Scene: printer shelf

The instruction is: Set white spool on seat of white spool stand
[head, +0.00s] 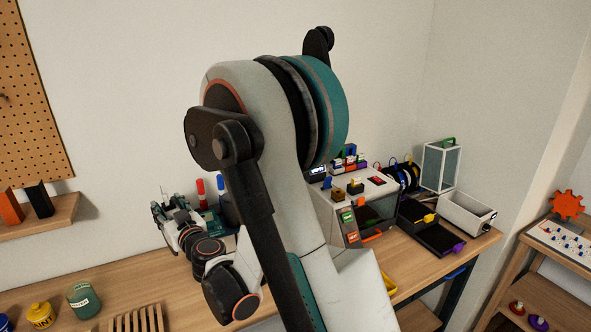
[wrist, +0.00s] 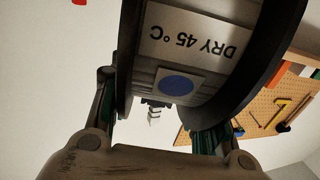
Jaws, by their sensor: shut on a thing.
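My gripper (wrist: 163,112) is shut on a spool (wrist: 200,70), with one finger at each side. The spool has dark flanges and a pale grey-white winding, and fills the upper middle of the wrist view. A label reading "DRY 45 °C" shows upside down on it, with a blue dot on a pale square nearer the gripper. In the head view my gripper (head: 172,218) is at the left above the bench, small and turned away; the spool cannot be made out there. I cannot pick out the white spool stand in either view; my arm hides the middle of the bench.
A wooden bench (head: 135,277) runs along the wall. A pale printer (head: 329,208), dark spools (head: 403,176), a white-framed box (head: 440,166) and a black tray (head: 432,233) stand right of my arm. Jars (head: 83,300) and a slatted wooden rack (head: 137,319) stand at the front left.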

